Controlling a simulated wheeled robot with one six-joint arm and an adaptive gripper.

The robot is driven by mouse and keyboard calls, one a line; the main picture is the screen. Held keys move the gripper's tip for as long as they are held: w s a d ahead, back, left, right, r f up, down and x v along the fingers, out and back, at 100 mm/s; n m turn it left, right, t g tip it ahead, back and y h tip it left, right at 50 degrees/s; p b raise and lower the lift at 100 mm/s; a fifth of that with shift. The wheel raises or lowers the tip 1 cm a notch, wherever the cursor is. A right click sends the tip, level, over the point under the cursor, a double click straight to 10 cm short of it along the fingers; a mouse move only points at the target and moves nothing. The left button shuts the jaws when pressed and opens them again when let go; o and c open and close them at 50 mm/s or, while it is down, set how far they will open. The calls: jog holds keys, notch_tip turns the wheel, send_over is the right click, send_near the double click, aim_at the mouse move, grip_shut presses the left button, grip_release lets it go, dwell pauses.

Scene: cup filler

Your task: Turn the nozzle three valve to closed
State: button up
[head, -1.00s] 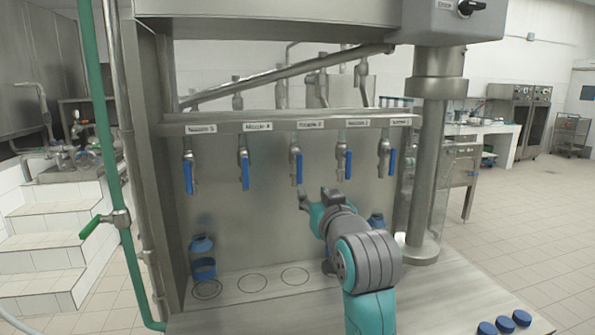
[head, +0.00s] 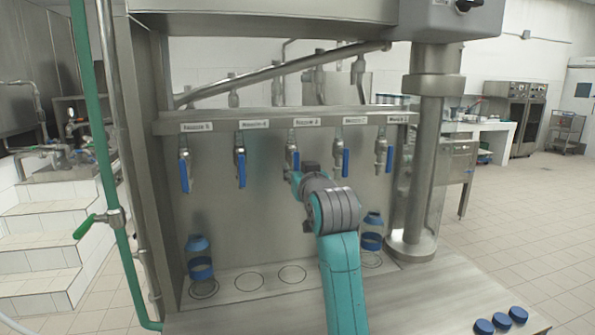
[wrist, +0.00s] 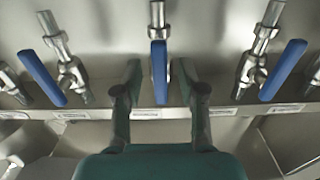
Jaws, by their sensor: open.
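The nozzle three valve is the middle one in the row, and its blue handle (head: 295,160) is partly behind my gripper in the head view. In the wrist view the blue handle (wrist: 159,72) lies in line with its pipe, between my two fingers. My gripper (wrist: 158,80) is open, one finger on each side of the handle, with a visible gap on both sides. In the head view my gripper (head: 297,174) is raised in front of this valve. The nozzle three label (head: 307,121) is above it.
Neighbouring blue valve handles (head: 240,168) and (head: 345,162) hang on either side. Blue caps (head: 501,321) lie at the front right.

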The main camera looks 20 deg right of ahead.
jog(key=shift+w, duration=0.15)
grip_shut()
dwell(0.4)
jog(key=shift+a+r+m, duration=0.45)
jog(key=shift+m, duration=2.55)
jog(key=shift+a+r+m, duration=0.4)
jog(key=shift+a+m, duration=0.05)
jog(key=shift+m, duration=2.55)
jog(key=shift+a+r+m, duration=0.45)
jog(key=shift+m, duration=2.55)
